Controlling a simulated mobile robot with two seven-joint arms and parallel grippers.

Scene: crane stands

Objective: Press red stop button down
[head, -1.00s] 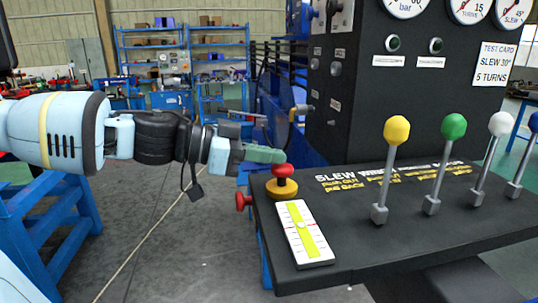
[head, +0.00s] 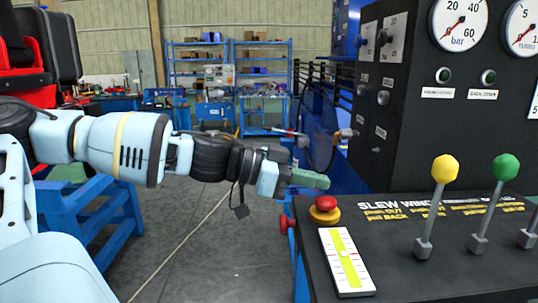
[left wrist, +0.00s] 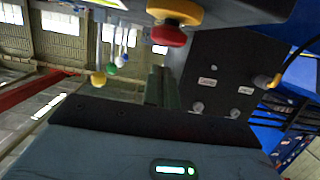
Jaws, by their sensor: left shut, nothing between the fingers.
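My right gripper is not in view.
A white and yellow level gauge (head: 346,262) lies in front of the button. A yellow-knobbed lever (head: 445,169) and a green-knobbed lever (head: 505,168) stand to the right. A second red knob (head: 284,224) is on the console's left side. A black gauge panel (head: 410,110) rises behind.

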